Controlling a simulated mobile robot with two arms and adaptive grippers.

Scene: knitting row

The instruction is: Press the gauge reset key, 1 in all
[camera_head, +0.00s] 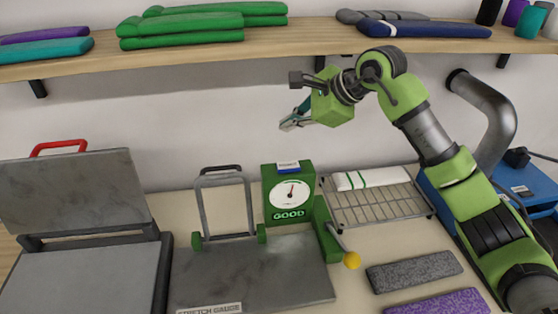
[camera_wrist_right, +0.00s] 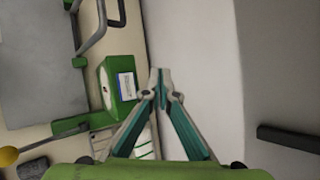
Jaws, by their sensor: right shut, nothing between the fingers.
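The green gauge (camera_head: 269,206) stands at the back of the grey stretch gauge plate (camera_head: 258,280), with a round white dial and a lit "GOOD" sign. A small white and blue piece (camera_head: 288,166), apparently the reset key, sits on top of the gauge; its lettering is too small to read. In the right wrist view the key (camera_wrist_right: 126,86) is left of the fingertips. My right gripper (camera_head: 285,126) is shut and empty, raised above the gauge and apart from the key. The right fingers (camera_wrist_right: 161,76) meet at their tips. My left gripper is out of view.
A lever with a yellow knob (camera_head: 351,260) stands right of the gauge. A wire rack (camera_head: 385,203) holds a white folded piece. A grey press (camera_head: 75,190) is at left. A wooden shelf (camera_head: 270,43) with folded knitwear runs above the gripper.

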